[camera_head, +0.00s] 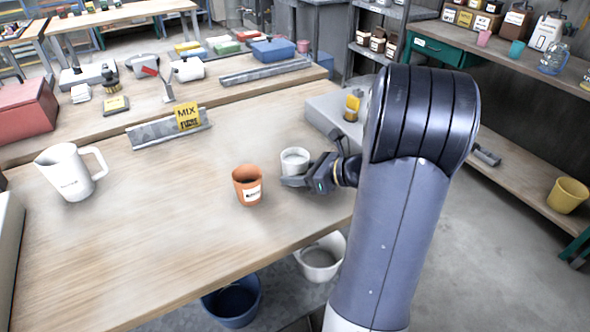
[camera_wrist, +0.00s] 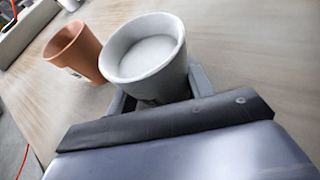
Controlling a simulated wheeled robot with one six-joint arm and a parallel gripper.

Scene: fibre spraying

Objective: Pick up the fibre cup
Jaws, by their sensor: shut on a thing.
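A small white cup (camera_head: 294,161) with pale contents stands near the right edge of the wooden table (camera_head: 110,240). It carries no label that I can read, so I cannot be sure that it is the fibre cup. My gripper (camera_head: 297,174) is shut on this white cup, low on its side. In the wrist view the white cup (camera_wrist: 144,50) sits between my fingers, which show at both sides of its lower part. I cannot tell whether its base touches the table. An orange cup (camera_head: 247,185) with a white label stands close by on the left; it also shows in the wrist view (camera_wrist: 74,52).
A white jug (camera_head: 70,172) stands at the table's left. A metal channel with a yellow MIX sign (camera_head: 187,116) lies at the back. A grey box (camera_head: 335,112) is behind my gripper. Buckets, one blue (camera_head: 232,300), stand below the front edge. The table's middle is clear.

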